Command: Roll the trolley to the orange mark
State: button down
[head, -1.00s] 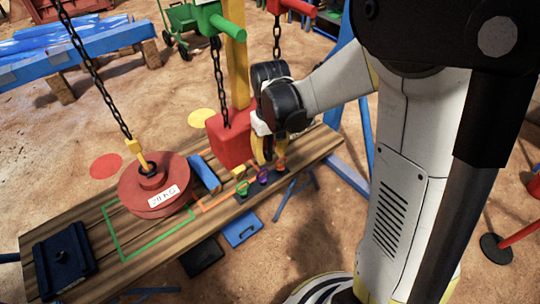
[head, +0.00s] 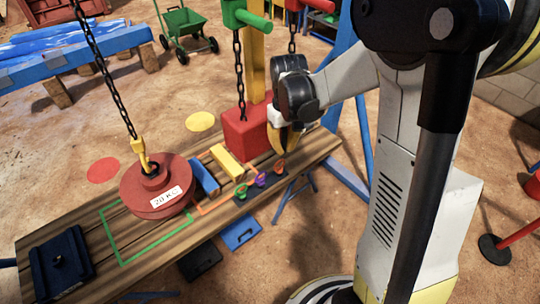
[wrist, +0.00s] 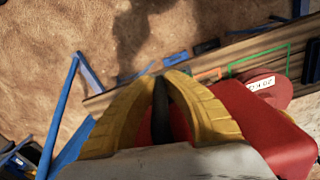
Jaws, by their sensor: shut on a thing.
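I cannot tell which thing the task calls the trolley. A green hoist part (head: 245,15) with a bar handle and a hanging chain is at the top. A red one (head: 308,5) with its own chain is right of it. An orange outline (head: 214,204) is on the wooden bench, partly hidden by the blue block. My gripper (head: 287,148) is low over the bench's right end, beside a red block (head: 246,130). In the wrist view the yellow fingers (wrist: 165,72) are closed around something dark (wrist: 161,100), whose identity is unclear.
A red 20 KG weight (head: 157,187) on a chain is over the bench (head: 90,222). Blue (head: 204,177) and yellow (head: 226,160) blocks and coloured clips (head: 261,179) are near it. A green wheeled cart (head: 186,30) stands behind. Red (head: 103,170) and yellow (head: 200,122) discs mark open sand.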

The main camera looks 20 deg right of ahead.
jog(key=w+d, duration=0.3)
jog(key=d, duration=0.7)
jog(key=w+d, duration=0.3)
jog(key=d, duration=0.8)
jog(key=shift+w, duration=0.4)
jog(key=c, duration=1.4)
grip_release()
notch_tip(320, 180, up, 8)
jog(key=shift+f, duration=0.25)
